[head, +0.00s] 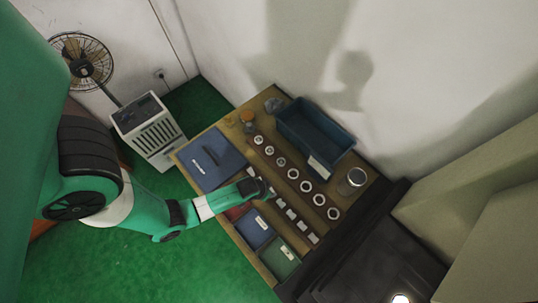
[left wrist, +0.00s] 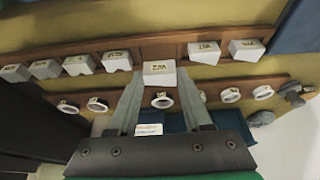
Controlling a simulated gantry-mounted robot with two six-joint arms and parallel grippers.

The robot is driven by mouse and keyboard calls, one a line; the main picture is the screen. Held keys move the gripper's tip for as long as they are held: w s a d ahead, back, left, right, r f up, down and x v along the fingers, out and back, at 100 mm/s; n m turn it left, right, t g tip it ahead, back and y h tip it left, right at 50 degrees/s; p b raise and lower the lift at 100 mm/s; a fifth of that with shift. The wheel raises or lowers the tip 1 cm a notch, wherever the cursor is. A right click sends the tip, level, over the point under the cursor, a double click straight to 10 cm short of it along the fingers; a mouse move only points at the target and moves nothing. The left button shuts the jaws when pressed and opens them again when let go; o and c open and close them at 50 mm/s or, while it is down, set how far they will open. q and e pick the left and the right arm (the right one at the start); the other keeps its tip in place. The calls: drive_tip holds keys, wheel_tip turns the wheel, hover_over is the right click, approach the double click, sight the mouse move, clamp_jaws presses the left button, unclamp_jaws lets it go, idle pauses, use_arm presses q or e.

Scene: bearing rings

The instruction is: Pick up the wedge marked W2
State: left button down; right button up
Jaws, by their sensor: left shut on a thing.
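My left gripper (head: 266,189) reaches over the wedge row in the head view. In the left wrist view its fingers (left wrist: 160,80) are shut on a white wedge (left wrist: 159,74), one finger on each side. Its label is upside down and appears to read W2. This wedge looks larger than its neighbours and out of line with them, towards the camera; I cannot tell whether it is clear of the brown rack (left wrist: 222,72). Other marked white wedges stand to its left (left wrist: 116,61) and right (left wrist: 203,50). My right gripper is not in view.
A second rack carries several metal rings (left wrist: 97,104), close beside the wedge row. A blue bin (head: 322,139) and a metal cup (head: 352,181) stand at the back of the table. A blue mat (head: 205,165) and small trays (head: 254,230) lie nearer.

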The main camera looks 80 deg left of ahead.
use_arm(q)
drive_tip(key=s+d+r+p, duration=0.2)
drive_tip(key=d+r+p, duration=0.7)
drive_tip(key=d+p, duration=0.3)
drive_tip(key=shift+s+d+r, duration=0.35)
drive_tip(key=shift+d+r, duration=0.05)
drive_tip(key=shift+d, duration=0.45)
